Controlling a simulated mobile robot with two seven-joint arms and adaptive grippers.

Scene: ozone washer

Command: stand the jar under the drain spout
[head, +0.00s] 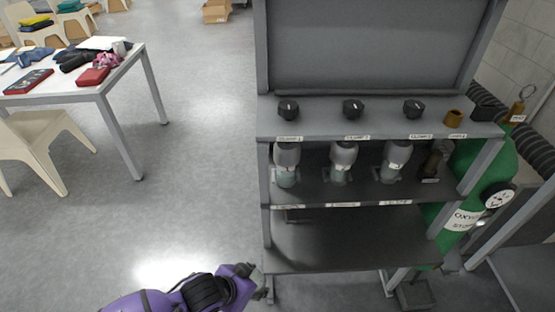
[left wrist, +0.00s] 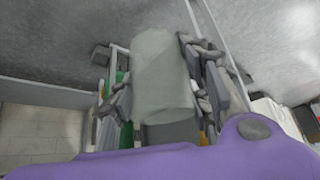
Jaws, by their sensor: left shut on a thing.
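My left gripper (head: 250,272) is at the bottom of the head view, just left of the rack's lower front corner. It is shut on a pale grey-green cylinder, which I take for the jar (left wrist: 163,75). In the left wrist view the jar lies between the fingers, one on each side. In the head view only a small part of the jar shows past the fingers. I cannot clearly pick out the drain spout; a small dark part (head: 297,214) hangs below the middle shelf at the left. My right gripper is not in view.
The grey rack (head: 350,240) has a bare lower shelf. Three clear bottles (head: 343,160) hang under its top ledge, below black knobs (head: 352,108). A green oxygen cylinder (head: 480,180) stands at the right. A white table (head: 110,85) stands at the left, with open floor between.

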